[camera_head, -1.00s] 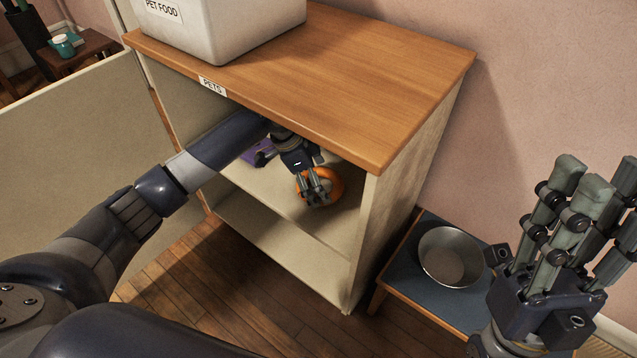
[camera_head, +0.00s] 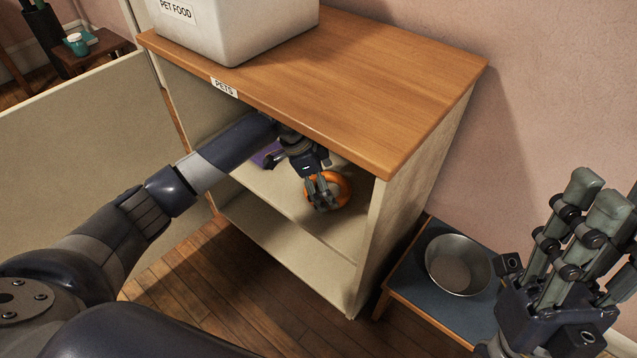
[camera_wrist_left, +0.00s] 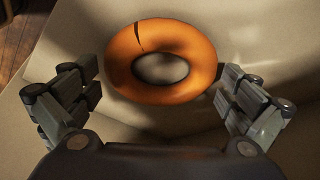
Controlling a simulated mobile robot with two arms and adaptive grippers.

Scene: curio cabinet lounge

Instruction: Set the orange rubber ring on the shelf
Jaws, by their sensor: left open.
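The orange rubber ring (camera_head: 340,186) is inside the open cabinet, at its upper shelf (camera_head: 283,192). In the left wrist view the ring (camera_wrist_left: 125,65) lies flat on a pale surface, its hole facing the camera. My left gripper (camera_head: 322,205) reaches into the cabinet at the ring and hides part of it in the head view. In the wrist view the left gripper (camera_wrist_left: 165,105) is open, its fingers on either side of the ring's near part, with no clear grip on it. My right gripper (camera_head: 590,225) is raised at the right, empty, fingers spread apart.
A purple item (camera_head: 266,154) lies on the shelf behind my left arm. The cabinet's wooden top (camera_head: 370,95) overhangs the shelf and carries a pet food bin (camera_head: 235,30). The open door (camera_head: 75,130) stands at left. A metal bowl (camera_head: 458,265) sits on a low stand (camera_head: 405,280).

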